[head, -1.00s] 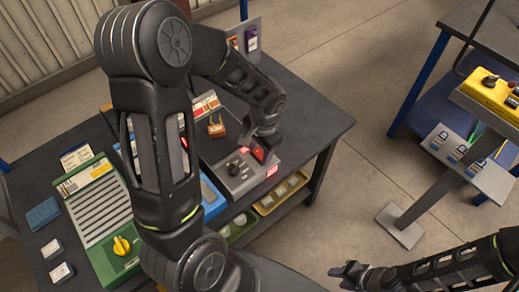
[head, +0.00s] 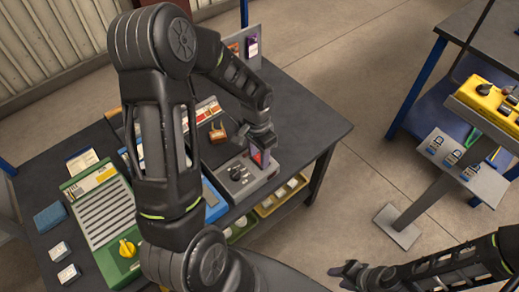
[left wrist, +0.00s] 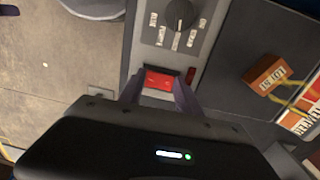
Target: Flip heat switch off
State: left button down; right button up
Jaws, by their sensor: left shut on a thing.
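The grey control box (head: 243,181) stands on the dark table near its right front edge, with a black knob on top. Its red rocker switch (head: 257,157) is partly covered by my left gripper (head: 259,151). In the left wrist view the red switch (left wrist: 160,80) sits between the two fingers of my left gripper (left wrist: 160,84), which is shut on it. The black knob (left wrist: 179,15) with small labels around it is just beyond. My right gripper (head: 347,271) hangs over the floor at the lower right, away from the box; its finger gap is unclear.
A green unit (head: 107,240) with a yellow knob is at the left of the table. A yellow control box (head: 490,98) stands on a post to the right. Bare floor lies between.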

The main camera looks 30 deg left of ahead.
aim_at(255, 157)
pick_arm(q)
jog(key=shift+a+h, duration=0.15)
jog(key=shift+h, duration=0.35)
jog(key=c, duration=1.1)
grip_release()
jog(key=r, duration=0.5)
jog(key=a+r, duration=0.1)
jog(key=r, duration=0.1)
jog(key=shift+w+r, duration=0.15)
jog(key=shift+r, duration=0.2)
